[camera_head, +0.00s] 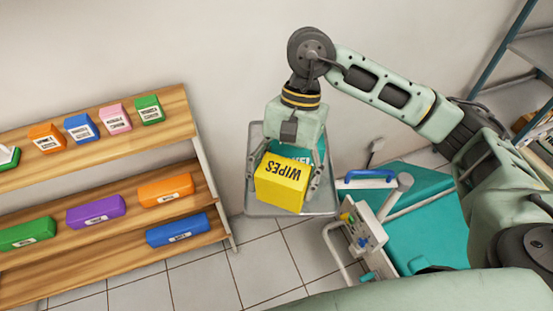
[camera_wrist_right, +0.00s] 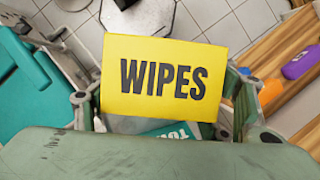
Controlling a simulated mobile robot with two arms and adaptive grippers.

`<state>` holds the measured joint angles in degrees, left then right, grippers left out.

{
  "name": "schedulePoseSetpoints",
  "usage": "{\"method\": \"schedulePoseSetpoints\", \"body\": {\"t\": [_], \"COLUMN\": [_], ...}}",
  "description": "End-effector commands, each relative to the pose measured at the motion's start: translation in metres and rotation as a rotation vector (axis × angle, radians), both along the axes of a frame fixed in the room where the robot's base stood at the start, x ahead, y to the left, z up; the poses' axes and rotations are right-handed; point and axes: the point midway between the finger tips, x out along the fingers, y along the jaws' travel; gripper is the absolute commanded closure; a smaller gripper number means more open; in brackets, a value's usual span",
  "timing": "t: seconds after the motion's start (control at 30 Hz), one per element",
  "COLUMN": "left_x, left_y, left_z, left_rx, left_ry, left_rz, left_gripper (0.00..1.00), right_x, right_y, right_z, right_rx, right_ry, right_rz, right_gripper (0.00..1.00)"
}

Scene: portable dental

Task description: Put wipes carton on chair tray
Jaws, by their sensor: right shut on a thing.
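The yellow wipes carton (camera_head: 282,184) is held in my right gripper (camera_head: 284,183), with one finger on either side of it. In the right wrist view the carton (camera_wrist_right: 163,80) fills the middle, its WIPES lettering facing the camera. The grey chair tray (camera_head: 262,210) shows around and behind the carton in the head view. A teal box (camera_head: 319,152) shows partly behind the carton at the tray; the rest of it is hidden. I cannot tell whether the carton touches the tray or the teal box. My left gripper is not in view.
A wooden shelf unit (camera_head: 95,173) with several coloured boxes stands at the left. A teal dental chair (camera_head: 428,205) and a small instrument unit (camera_head: 362,228) with a blue handle stand right of the tray. Tiled floor (camera_head: 205,275) lies open below.

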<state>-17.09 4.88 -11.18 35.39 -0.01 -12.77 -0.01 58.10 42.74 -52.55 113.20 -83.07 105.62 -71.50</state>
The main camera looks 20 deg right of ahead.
Motion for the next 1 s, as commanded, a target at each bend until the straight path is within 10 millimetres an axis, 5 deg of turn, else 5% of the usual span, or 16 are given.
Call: {"method": "schedulePoseSetpoints", "body": {"t": [0.2,0.4,0.6,1.0], "left_x": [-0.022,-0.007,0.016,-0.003], "left_y": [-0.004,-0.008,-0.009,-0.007], "left_z": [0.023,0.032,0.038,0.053], "left_rx": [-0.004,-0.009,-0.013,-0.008], "left_ry": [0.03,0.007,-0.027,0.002], "left_rz": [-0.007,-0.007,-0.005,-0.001], "left_gripper": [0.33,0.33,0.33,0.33], "right_x": [0.051,0.081,0.087,0.087], "right_y": [-0.002,-0.004,-0.004,-0.004], "right_z": [-0.026,-0.046,-0.055,-0.092], "right_rx": [0.001,0.001,0.001,0.001], "right_ry": [0.004,0.001,0.001,-0.002], "right_rz": [-0.002,0.0,0.003,0.002], "right_gripper": [0.58,0.58,0.58,0.58]}}
